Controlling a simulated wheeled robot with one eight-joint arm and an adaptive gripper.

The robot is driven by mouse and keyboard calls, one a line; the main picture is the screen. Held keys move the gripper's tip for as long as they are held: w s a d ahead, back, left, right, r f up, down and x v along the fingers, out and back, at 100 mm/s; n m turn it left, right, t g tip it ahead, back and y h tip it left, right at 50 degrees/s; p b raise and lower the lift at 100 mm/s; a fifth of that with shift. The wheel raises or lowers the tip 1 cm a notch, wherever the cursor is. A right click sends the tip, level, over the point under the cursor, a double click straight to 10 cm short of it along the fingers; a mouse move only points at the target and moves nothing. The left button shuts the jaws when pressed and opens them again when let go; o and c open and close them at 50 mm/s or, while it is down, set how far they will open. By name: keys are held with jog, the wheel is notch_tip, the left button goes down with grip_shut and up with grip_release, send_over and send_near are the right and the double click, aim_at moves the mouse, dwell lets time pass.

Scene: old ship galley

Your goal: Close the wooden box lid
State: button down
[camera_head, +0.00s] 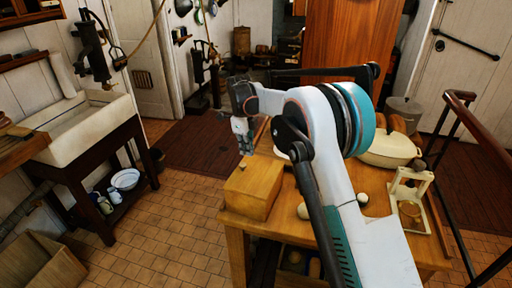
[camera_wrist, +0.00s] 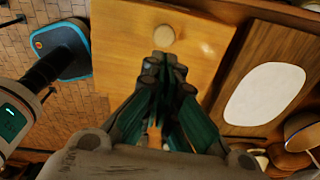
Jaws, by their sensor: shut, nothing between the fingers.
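The wooden box (camera_head: 250,192) stands on the near left corner of the wooden table. Its lid looks down flat over the box, with no visible gap. In the wrist view a light wooden panel, seemingly the lid (camera_wrist: 125,55), fills the upper middle, with a pale round knob (camera_wrist: 164,36) on it. My gripper (camera_head: 244,148) is above the far part of the box, pointing down. In the wrist view my gripper (camera_wrist: 163,65) is shut and empty, with its fingertips just below the knob. I cannot tell whether they touch the panel.
The table (camera_head: 237,228) also bears a cream pot (camera_head: 388,150), a small white stand (camera_head: 408,190) and pale round items beside the box. A white oval (camera_wrist: 264,94) lies right of the panel in the wrist view. A railing (camera_head: 485,140) runs at right.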

aim_at(243, 164)
jog(key=a+f, duration=0.2)
jog(key=shift+w+f+b, duration=0.35)
jog(key=shift+w+f, duration=0.05)
jog(key=shift+w+a+f+b, duration=0.15)
jog(key=shift+a+f, duration=0.15)
jog(key=shift+f, duration=0.25)
jog(key=shift+w+a+f+b, duration=0.15)
jog(key=shift+a+f, duration=0.1)
jog(key=shift+f, duration=0.25)
